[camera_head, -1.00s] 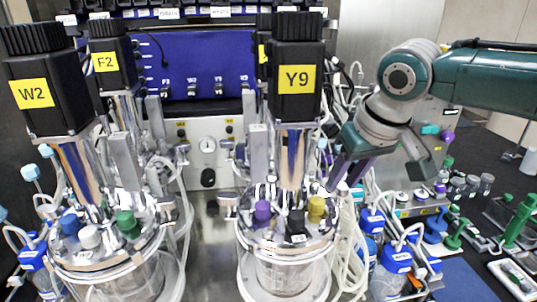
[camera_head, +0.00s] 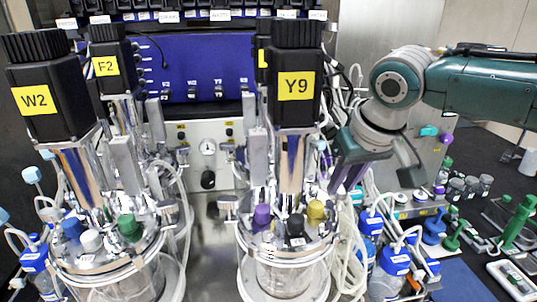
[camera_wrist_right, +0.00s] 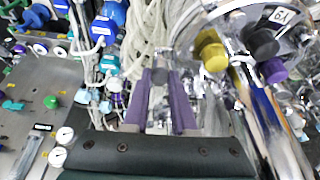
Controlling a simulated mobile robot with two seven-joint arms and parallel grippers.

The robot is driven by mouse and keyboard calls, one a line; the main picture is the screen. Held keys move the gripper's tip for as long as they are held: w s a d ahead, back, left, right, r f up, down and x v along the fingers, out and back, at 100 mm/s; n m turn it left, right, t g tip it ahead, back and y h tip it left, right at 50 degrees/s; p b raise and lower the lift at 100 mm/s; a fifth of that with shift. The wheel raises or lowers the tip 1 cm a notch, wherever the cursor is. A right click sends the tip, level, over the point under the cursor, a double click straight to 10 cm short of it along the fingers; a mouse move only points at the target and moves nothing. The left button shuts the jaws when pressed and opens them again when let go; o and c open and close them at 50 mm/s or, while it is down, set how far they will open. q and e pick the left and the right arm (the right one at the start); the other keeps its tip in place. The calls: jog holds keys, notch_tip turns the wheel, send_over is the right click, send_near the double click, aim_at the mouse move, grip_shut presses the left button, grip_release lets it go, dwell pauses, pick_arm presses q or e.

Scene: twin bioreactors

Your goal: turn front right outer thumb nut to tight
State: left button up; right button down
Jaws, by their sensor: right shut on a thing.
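The right bioreactor, with the black motor marked Y9 (camera_head: 297,86), stands right of centre in the head view. Its metal head plate (camera_head: 262,243) carries purple, black and yellow caps. My right gripper (camera_head: 338,188) reaches down at the right edge of that plate. In the right wrist view its two purple fingers (camera_wrist_right: 160,84) are shut on a small grey metal piece (camera_wrist_right: 159,75) beside the plate, which looks like the thumb nut. The nut is mostly hidden by the fingers and cannot be told apart in the head view. My left gripper is not in view.
The left bioreactor, marked W2 (camera_head: 36,99), stands at the left. Pale tubing (camera_head: 347,245) and blue-capped bottles (camera_head: 396,262) crowd the space below my right gripper. Green tools (camera_head: 518,222) lie on the dark bench at the right.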

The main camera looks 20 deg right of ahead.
jog(key=m+p, duration=0.1)
jog(key=m+h+p, duration=0.1)
jog(key=m, duration=0.1)
jog(key=shift+a+r, duration=0.1)
jog(key=shift+a, duration=0.1)
jog(key=shift+m+g+h+p, duration=0.3)
jog(key=shift+m+g+h, duration=0.1)
jog(key=shift+m, duration=0.6)
jog(key=shift+w+m, duration=0.1)
jog(key=shift+m, duration=0.6)
jog(key=shift+h, duration=0.3)
jog(key=c, duration=0.7)
grip_release()
